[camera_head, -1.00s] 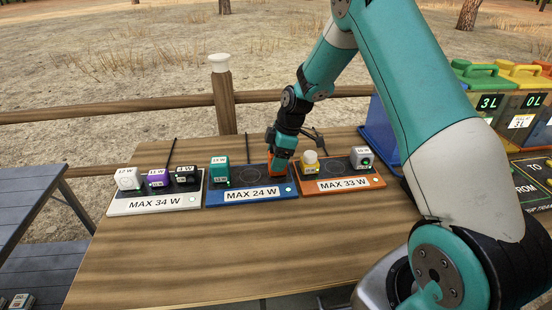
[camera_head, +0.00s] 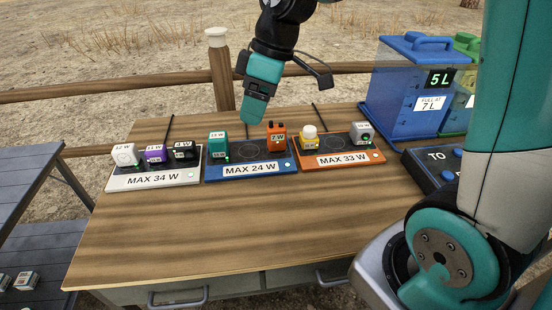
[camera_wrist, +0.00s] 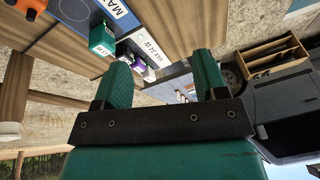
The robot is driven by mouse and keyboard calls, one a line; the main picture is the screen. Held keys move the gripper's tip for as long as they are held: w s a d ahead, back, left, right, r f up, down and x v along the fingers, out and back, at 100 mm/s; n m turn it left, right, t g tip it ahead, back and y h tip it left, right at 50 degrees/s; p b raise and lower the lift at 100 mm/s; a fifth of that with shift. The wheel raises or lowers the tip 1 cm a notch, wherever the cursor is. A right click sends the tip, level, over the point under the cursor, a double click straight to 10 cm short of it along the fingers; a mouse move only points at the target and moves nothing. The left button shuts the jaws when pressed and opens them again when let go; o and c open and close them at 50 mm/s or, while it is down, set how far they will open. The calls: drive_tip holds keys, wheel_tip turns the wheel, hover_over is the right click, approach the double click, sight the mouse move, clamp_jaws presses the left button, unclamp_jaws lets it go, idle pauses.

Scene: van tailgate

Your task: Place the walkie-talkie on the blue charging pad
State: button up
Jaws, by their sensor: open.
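The orange walkie-talkie (camera_head: 276,137) stands upright on the right end of the blue charging pad (camera_head: 218,175), which is labelled MAX 24 W. A teal device (camera_head: 217,146) stands on the pad's left end, with a bare ring between them. My gripper (camera_head: 246,117) is open and empty, raised above the pad and to the left of the walkie-talkie, apart from it. In the wrist view its fingers (camera_wrist: 162,80) are spread with nothing between them. Part of the walkie-talkie shows at that view's upper left corner (camera_wrist: 22,8).
A white pad (camera_head: 120,184) with several devices is on the left. An orange pad (camera_head: 375,156) with a yellow device (camera_head: 309,138) and a grey device (camera_head: 362,133) is on the right. A blue container (camera_head: 405,95) stands behind right. The table front (camera_head: 210,235) is clear.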

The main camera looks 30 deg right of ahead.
drive_tip(key=s+a+m, duration=0.1)
drive_tip(key=s+a, duration=0.2)
drive_tip(key=s, duration=0.6)
drive_tip(key=s+a+r+m, duration=0.1)
drive_tip(key=s+a, duration=0.3)
drive_tip(key=s, duration=0.5)
drive_tip(key=shift+s+r+m+g, duration=0.2)
drive_tip(key=shift+m+g, duration=0.2)
drive_tip(key=shift+m, duration=0.3)
